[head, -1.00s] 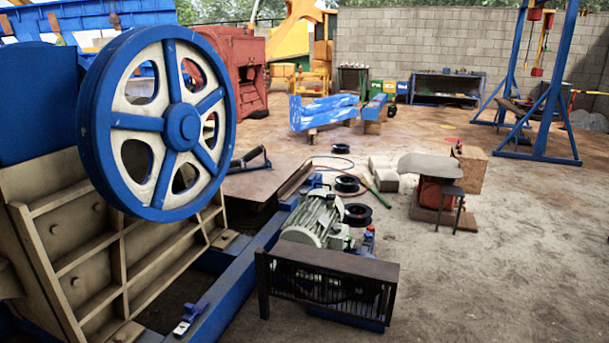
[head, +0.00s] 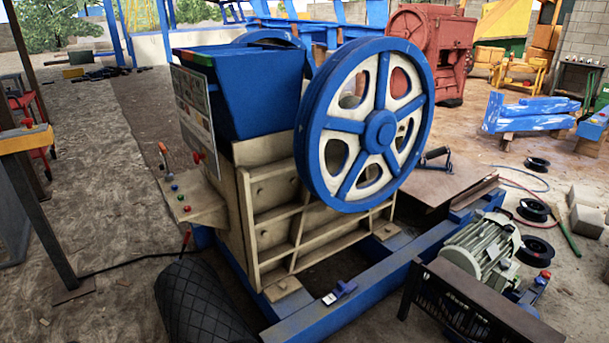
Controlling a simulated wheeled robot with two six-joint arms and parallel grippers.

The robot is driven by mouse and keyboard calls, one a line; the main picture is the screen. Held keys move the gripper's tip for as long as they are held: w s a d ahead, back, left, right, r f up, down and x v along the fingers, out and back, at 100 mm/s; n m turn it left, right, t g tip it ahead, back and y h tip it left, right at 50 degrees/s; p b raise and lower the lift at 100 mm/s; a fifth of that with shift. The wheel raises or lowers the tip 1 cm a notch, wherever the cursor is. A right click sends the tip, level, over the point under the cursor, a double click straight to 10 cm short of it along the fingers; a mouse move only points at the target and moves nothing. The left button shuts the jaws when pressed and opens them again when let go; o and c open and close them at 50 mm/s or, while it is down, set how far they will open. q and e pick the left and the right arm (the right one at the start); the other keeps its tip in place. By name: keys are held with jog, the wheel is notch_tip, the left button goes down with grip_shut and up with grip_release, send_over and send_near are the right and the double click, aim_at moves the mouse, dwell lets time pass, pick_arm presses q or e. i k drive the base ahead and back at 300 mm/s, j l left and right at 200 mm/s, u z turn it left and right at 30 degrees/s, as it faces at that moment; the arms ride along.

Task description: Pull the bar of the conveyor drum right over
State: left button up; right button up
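Neither of my grippers is in view.
The jaw crusher with its blue-rimmed flywheel (head: 372,125) and blue hopper (head: 240,90) stands just behind the drum. A small control panel (head: 190,205) juts from its left side. A grey motor (head: 482,245) is at right. Open dirt ground (head: 120,225) lies left of the crusher.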

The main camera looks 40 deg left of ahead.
aim_at(195, 306)
jog(key=u, duration=2.2)
jog(key=i+j, duration=0.2)
jog(key=j, duration=0.15)
jog(key=i+j+z, duration=0.15)
jog(key=j, duration=0.2)
jog(key=i+j, duration=0.15)
jog(key=j, duration=0.2)
jog(key=i+j+z, duration=0.15)
jog(key=j, duration=0.25)
jog(key=i+j, duration=0.15)
jog(key=j, duration=0.25)
jog(key=i+j+z, duration=0.15)
jog(key=j, duration=0.25)
jog(key=i+j+z, duration=0.2)
jog(key=i+j, duration=0.3)
jog(key=i+j+z, duration=0.2)
jog(key=i+j, duration=0.4)
jog(key=i+j+z, duration=0.2)
jog(key=i+j, duration=0.3)
jog(key=j, duration=0.15)
jog(key=i+j, duration=0.25)
jog(key=i+j+z, duration=0.1)
jog(key=i+j, duration=0.15)
jog(key=j, duration=0.15)
jog(key=i+j, duration=0.2)
jog(key=j, duration=0.15)
jog(key=z, duration=0.05)
